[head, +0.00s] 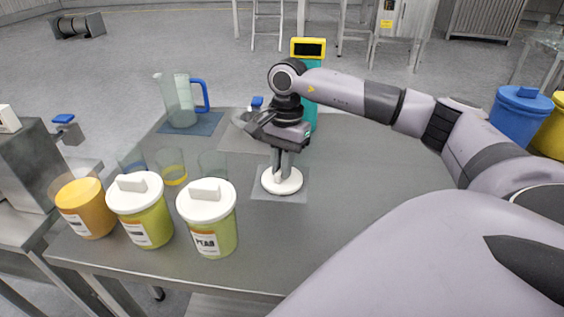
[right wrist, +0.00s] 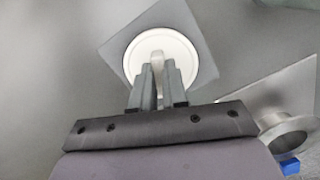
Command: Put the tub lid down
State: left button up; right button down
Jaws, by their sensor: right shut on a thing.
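The tub lid (head: 282,182) is a white disc with a raised handle. It is at a grey mat (head: 262,192) on the table; whether it touches the mat I cannot tell. My right gripper (head: 283,165) points down over the lid and is shut on its handle. In the right wrist view the two fingers (right wrist: 157,88) pinch the handle, and the white lid (right wrist: 190,48) lies over the mat (right wrist: 118,47). An orange tub (head: 85,213) without a white lid stands at the table's left. My left gripper is not in view.
Two tubs with white lids, one (head: 143,215) beside the orange tub and one (head: 210,225) further right, stand near the front edge. Clear cups (head: 170,165) stand behind them. A blue-handled jug (head: 182,102) is at the back. The table's right side (head: 370,170) is bare.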

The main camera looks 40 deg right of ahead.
jog(key=shift+f, duration=0.2)
jog(key=c, duration=1.1)
grip_release()
jog(key=shift+c, duration=0.2)
jog(key=shift+r, duration=0.1)
notch_tip(320, 180, up, 12)
jog(key=d, duration=0.1)
jog(key=shift+w+d, duration=0.2)
